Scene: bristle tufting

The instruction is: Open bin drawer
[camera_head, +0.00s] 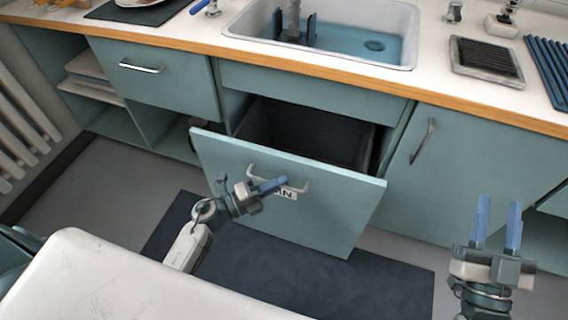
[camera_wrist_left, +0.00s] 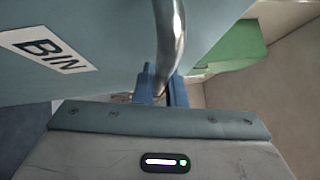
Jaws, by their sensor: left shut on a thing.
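The bin drawer (camera_head: 320,212) stands pulled out from under the sink, with its dark inside showing behind the teal front. A pale label reading BIN (camera_wrist_left: 48,50) is on the front. A curved metal handle (camera_head: 302,186) crosses the front; it also shows in the left wrist view (camera_wrist_left: 168,40). My left gripper (camera_head: 272,186) is at the handle, its blue fingers shut on it. In the left wrist view the handle runs down between the fingers. My right gripper (camera_head: 497,222) is open and empty, at the right in front of the cabinet door.
A sink (camera_head: 400,60) is set in the worktop above. A closed drawer (camera_head: 150,80) is to the left and a closed cabinet door (camera_head: 465,170) to the right. A dark mat (camera_head: 390,290) lies on the floor. A white surface (camera_head: 110,280) fills the lower left.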

